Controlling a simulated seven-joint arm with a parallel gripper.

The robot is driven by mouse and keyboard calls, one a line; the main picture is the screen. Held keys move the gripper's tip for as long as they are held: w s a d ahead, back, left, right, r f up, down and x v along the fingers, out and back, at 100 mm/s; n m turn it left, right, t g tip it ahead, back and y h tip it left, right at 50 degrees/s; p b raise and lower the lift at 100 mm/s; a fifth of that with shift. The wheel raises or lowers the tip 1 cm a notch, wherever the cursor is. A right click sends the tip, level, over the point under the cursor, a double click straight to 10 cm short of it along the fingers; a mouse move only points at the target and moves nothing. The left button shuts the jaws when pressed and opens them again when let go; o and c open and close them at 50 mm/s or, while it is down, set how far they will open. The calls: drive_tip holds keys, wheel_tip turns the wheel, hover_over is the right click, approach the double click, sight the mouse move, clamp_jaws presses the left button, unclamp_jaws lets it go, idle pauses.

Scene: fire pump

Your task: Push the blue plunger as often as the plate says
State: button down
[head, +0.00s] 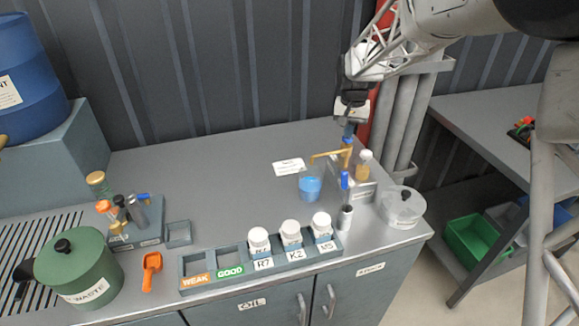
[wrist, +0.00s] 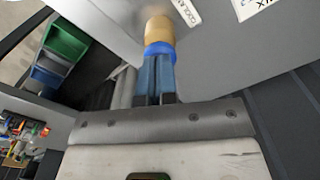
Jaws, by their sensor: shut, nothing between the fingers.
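The pump (head: 346,156) stands at the back right of the bench, with a brass-coloured spout (head: 325,154) reaching left over a beaker (head: 310,186) of blue liquid. My gripper (head: 349,130) is shut and empty, pointing down directly above the pump. In the wrist view its fingers (wrist: 157,72) end at the blue plunger (wrist: 160,48) above a tan body (wrist: 159,28). They look touching or nearly so; I cannot tell which, nor how far the plunger is down. A white plate (head: 289,167) lies left of the pump; its writing is too small to read.
A small amber bottle (head: 363,164) stands close right of the pump. A clear lidded pot (head: 402,207), a marker cup (head: 345,216) and a rack (head: 205,282) with white-capped jars are nearer the front. A green waste pot (head: 80,270) is at left. The back middle is clear.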

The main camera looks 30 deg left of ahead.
drive_tip(key=shift+r, duration=2.1)
drive_tip(key=shift+r, duration=0.1)
drive_tip(key=shift+r, duration=2.9)
drive_tip(key=shift+d, duration=0.1)
